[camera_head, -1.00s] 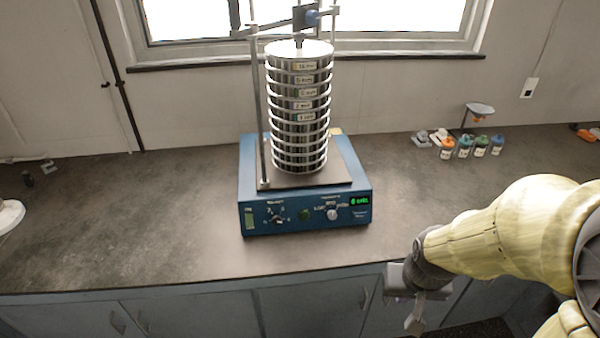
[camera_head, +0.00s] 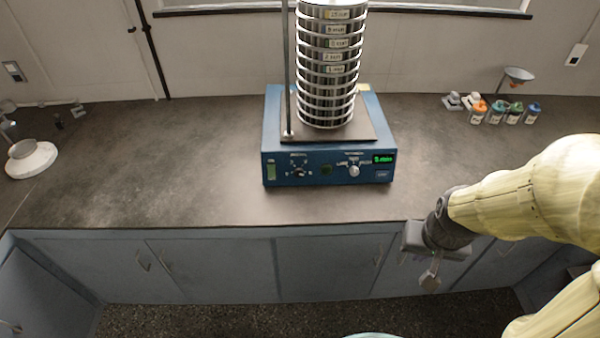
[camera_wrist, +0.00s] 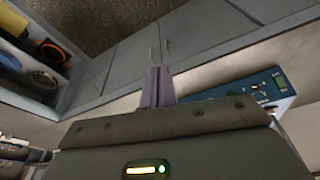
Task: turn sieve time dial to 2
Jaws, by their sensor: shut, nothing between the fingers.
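The blue sieve shaker (camera_head: 275,140) stands on the dark counter with a tall stack of metal sieves (camera_head: 328,70) on it. Its front panel holds a dark dial (camera_head: 298,173) at the left with small markings around it, a silver knob (camera_head: 353,171) at the right and a lit green display (camera_head: 383,159). The dial's setting is too small to read. Part of the blue panel shows in the wrist view (camera_wrist: 262,86). My gripper (camera_head: 430,283) is shut and empty, pointing down in front of the counter, below and to the right of the shaker, apart from it.
Several small capped bottles (camera_head: 497,112) and a funnel on a stand (camera_head: 517,75) are at the right back of the counter. A white round-based device (camera_head: 32,158) is at the left. The counter (camera_head: 180,160) beside the shaker is clear. Cabinets (camera_head: 210,268) lie below its front edge.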

